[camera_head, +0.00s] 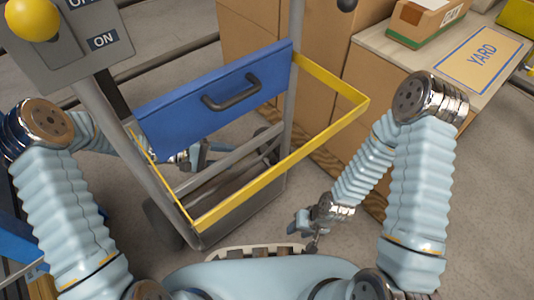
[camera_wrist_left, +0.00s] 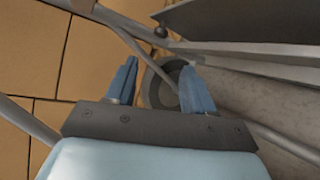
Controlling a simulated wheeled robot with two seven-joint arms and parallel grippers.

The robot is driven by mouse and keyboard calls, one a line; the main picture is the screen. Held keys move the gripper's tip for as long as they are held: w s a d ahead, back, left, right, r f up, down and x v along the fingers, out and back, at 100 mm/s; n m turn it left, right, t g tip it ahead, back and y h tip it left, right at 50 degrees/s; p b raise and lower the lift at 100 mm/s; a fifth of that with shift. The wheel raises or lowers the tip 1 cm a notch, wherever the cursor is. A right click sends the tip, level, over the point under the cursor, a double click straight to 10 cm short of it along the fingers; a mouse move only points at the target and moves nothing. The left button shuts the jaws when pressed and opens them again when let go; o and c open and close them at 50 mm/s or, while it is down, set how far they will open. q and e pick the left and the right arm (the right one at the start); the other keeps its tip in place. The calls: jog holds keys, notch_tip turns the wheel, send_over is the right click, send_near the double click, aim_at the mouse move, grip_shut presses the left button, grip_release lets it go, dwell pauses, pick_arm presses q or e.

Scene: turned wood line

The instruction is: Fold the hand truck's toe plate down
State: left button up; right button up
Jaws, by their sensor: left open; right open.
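The hand truck's blue toe plate (camera_head: 212,95), with a dark bar handle (camera_head: 232,92), stands raised between the grey uprights. A yellow frame (camera_head: 300,147) juts out around it. My left gripper (camera_head: 204,152) is partly hidden beneath the blue plate, behind the near upright. In the left wrist view its two blue fingers (camera_wrist_left: 160,88) are apart with nothing between them; a dark wheel (camera_wrist_left: 162,86) shows beyond. A dark panel edge (camera_wrist_left: 240,22) lies above right there. My right gripper (camera_head: 312,236) is low, right of the hand truck, open and apart from it.
A grey box (camera_head: 70,55) with a yellow knob and an ON label stands at upper left. Cardboard boxes (camera_head: 255,40) stand behind. A bench top (camera_head: 470,60) with a YARD sign is at right. Bare floor lies between the truck and my right arm.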

aim_at(271, 161)
pick_arm(q)
jog(key=b+x, duration=0.2)
jog(key=x, duration=1.1)
grip_shut()
